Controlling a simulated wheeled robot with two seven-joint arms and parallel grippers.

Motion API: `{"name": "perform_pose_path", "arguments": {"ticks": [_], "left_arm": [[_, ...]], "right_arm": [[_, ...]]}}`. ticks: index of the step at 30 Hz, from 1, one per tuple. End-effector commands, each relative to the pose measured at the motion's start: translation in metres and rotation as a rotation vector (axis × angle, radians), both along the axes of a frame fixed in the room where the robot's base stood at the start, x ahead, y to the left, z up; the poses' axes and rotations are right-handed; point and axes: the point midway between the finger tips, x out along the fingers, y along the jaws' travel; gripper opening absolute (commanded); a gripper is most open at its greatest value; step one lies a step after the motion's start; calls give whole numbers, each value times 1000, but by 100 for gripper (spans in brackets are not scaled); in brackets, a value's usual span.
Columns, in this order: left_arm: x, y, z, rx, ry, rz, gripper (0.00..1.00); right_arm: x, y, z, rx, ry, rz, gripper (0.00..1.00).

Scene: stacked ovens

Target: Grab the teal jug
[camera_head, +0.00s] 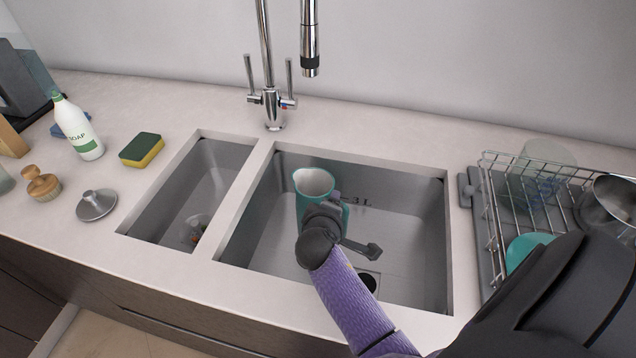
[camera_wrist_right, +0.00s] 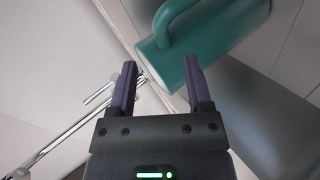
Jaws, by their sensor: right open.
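The teal jug (camera_head: 312,183) stands in the large basin of the sink, its pale open top facing up. My right gripper (camera_head: 352,222) is in the basin at the jug's near right side and hides its lower part in the head view. In the right wrist view, the jug (camera_wrist_right: 225,28) lies beyond the fingertips, with its handle (camera_wrist_right: 163,22) toward the upper middle. The right gripper (camera_wrist_right: 158,75) is open, with nothing held between its two fingers. The right finger overlaps the jug in the picture; contact cannot be told. My left gripper is not in view.
Basin walls (camera_head: 415,230) surround the jug, and a tall faucet (camera_head: 270,100) stands behind. A dish rack (camera_head: 495,230) with bowls is at right. A soap bottle (camera_head: 80,130), sponge (camera_head: 142,150) and metal stopper-like item (camera_head: 96,204) sit on the left counter.

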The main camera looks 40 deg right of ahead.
Motion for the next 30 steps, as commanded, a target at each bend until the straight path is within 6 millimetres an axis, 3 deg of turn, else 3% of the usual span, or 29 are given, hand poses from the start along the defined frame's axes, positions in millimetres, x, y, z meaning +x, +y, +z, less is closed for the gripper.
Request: {"name": "perform_pose_path", "arguments": {"ticks": [1, 4, 13, 22, 30], "left_arm": [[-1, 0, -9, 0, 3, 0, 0], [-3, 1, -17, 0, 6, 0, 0], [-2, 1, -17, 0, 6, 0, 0], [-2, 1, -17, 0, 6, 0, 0], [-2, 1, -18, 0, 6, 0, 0]], "right_arm": [[4, -8, -12, -3, 2, 0, 64], [14, -20, -23, -2, 0, 2, 64], [20, -27, -24, 0, 0, 2, 64], [20, -26, -24, -1, 0, 4, 1], [20, -26, -24, -1, 0, 4, 0]]}}
